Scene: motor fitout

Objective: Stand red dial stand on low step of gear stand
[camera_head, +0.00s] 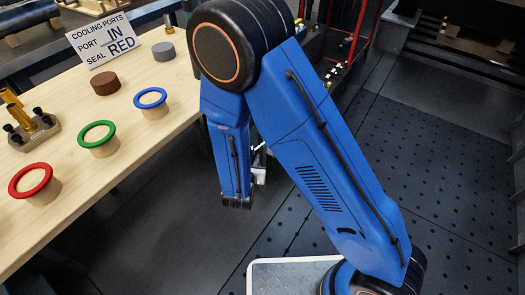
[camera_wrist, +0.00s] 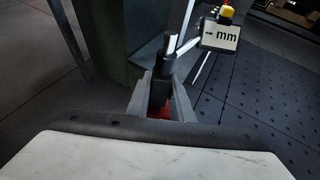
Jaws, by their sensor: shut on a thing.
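My gripper (camera_wrist: 162,102) is shut on the red dial stand (camera_wrist: 159,92) in the wrist view. A dark upright post shows between the fingers, with red below it. A rod rises from the post, and a side arm carries a white plate marked "mm" (camera_wrist: 221,37) with a yellow top. The stand's base is mostly hidden by the fingers. In the head view my blue arm hides most of the gripper; small pale parts show beside the forearm over the floor. I cannot make out the gear stand in either view.
A wooden bench (camera_head: 75,215) at left bears red (camera_head: 30,180), green (camera_head: 96,134) and blue (camera_head: 150,98) rings on round blocks, a brass fitting (camera_head: 33,128) and a sign (camera_head: 105,40). A red-framed rack (camera_head: 335,45) stands at the back. Dark floor is clear beside the bench.

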